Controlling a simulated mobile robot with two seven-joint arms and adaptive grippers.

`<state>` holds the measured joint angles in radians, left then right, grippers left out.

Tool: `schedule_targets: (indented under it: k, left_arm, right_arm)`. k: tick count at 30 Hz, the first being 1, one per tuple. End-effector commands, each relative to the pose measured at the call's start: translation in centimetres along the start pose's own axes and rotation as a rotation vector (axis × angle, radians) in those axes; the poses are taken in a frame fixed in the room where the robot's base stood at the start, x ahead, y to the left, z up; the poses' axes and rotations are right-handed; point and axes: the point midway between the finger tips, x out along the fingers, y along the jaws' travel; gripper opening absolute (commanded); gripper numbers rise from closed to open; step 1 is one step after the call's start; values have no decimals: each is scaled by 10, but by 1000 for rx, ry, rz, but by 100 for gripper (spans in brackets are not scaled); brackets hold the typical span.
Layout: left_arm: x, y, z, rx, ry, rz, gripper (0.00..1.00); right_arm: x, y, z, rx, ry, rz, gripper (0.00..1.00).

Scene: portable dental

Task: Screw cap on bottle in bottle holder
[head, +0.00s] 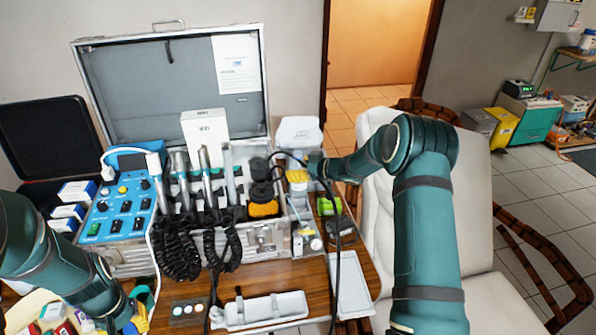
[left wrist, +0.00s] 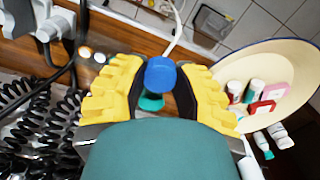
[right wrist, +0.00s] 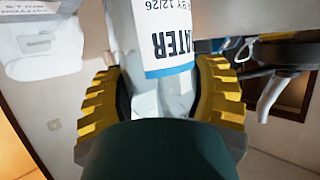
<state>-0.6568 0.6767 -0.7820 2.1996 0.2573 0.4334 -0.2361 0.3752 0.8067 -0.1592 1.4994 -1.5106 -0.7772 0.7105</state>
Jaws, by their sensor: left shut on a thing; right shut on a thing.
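A blue cap (left wrist: 160,75) shows between the yellow fingers of my left gripper (left wrist: 156,88), which is shut on it; a green piece shows just below it. In the head view my left gripper (head: 140,314) is low at the left, in front of the case. My right gripper (right wrist: 162,95) is shut on a pale bottle (right wrist: 165,40) with a label reading "WATER". In the head view my right gripper (head: 297,177) is at the right end of the case, far from the left one. The bottle's top and its holder cannot be made out clearly.
An open metal case (head: 170,85) with hanging handpieces and coiled black hoses stands on the wooden table (head: 270,277). A blue control box (head: 122,210) is at its left. A white tray (head: 350,285) lies front right. A bowl (left wrist: 270,60) of small items is beside my left gripper.

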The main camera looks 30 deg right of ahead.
Motion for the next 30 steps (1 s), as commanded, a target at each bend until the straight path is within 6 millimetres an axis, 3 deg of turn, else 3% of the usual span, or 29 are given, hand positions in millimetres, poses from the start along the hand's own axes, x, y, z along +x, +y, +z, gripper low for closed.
schedule_targets:
  k: [2, 3, 6, 17, 20, 28, 30]
  left_arm:
    - [0, 0, 0, 0, 0, 0, 20]
    - [0, 0, 0, 0, 0, 0, 20]
    - [0, 0, 0, 0, 0, 0, 20]
    - [-3, 0, 0, 0, 0, 0, 20]
    - [-13, 0, 0, 0, 0, 0, 20]
    - [-62, 0, 0, 0, 0, 0, 20]
    - [-54, 0, 0, 0, -1, 0, 20]
  right_arm:
    - [0, 0, -1, 0, 1, 0, 17]
    - [0, 0, -1, 0, 1, 0, 49]
    - [0, 0, -1, 0, 2, 0, 17]
    - [-1, 0, -4, -1, 2, 0, 17]
    - [-6, 0, -16, -1, 3, 0, 17]
    - [-31, 0, -76, -2, 3, 1, 17]
    - [-28, 0, -67, 0, 1, 1, 17]
